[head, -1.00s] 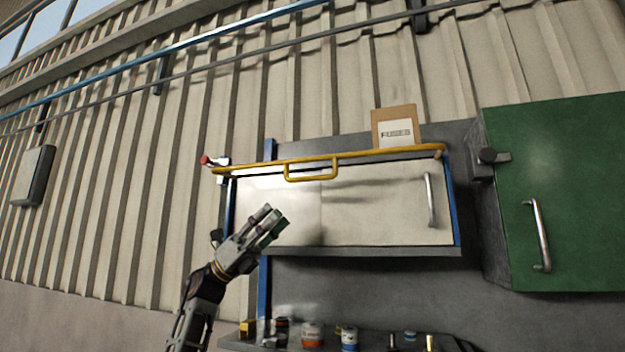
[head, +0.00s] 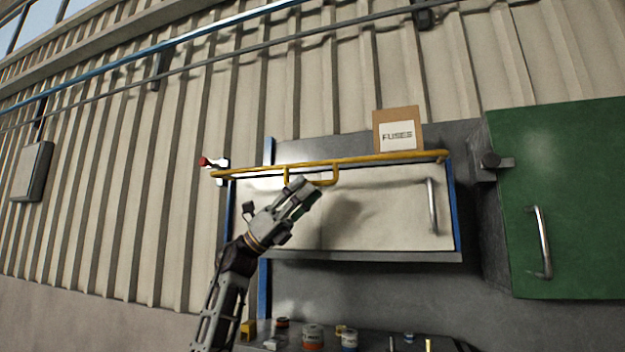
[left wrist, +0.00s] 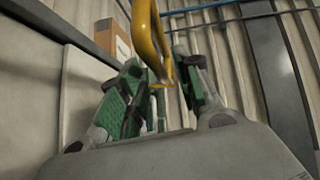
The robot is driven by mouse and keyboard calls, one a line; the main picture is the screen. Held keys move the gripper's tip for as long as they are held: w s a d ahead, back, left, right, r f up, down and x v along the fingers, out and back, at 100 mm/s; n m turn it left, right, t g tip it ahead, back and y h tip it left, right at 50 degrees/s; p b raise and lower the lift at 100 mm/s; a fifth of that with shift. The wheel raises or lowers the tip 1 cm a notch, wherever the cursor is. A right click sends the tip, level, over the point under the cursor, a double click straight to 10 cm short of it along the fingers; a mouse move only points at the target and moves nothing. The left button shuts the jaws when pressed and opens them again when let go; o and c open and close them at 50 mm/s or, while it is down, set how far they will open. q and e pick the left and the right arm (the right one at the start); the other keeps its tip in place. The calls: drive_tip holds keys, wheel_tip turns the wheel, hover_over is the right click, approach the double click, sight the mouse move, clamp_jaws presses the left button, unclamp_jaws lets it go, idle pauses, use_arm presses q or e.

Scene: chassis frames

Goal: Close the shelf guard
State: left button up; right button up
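The shelf guard is a yellow bar (head: 390,158) along the top front edge of the shelf unit, with a small yellow loop handle (head: 334,177) hanging near its middle. My left gripper (head: 306,188) is in front of the white panel, just below the loop and overlapping its left part in the head view. In the left wrist view the green-padded fingers (left wrist: 162,70) are apart, with the yellow handle (left wrist: 148,32) ahead and between their tips. I cannot tell whether they touch it. My right gripper is not in view.
A box marked FUSES (head: 397,130) stands above the bar. The white panel (head: 385,210) has a metal handle (head: 432,206). A red-knobbed fitting (head: 206,162) sits at the bar's left end. A green cabinet (head: 565,200) stands at right. Jars (head: 313,337) stand on the lower shelf.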

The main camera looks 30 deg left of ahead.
use_arm(q)
drive_tip(key=shift+p+x, duration=0.35)
drive_tip(key=shift+x, duration=1.05)
clamp_jaws()
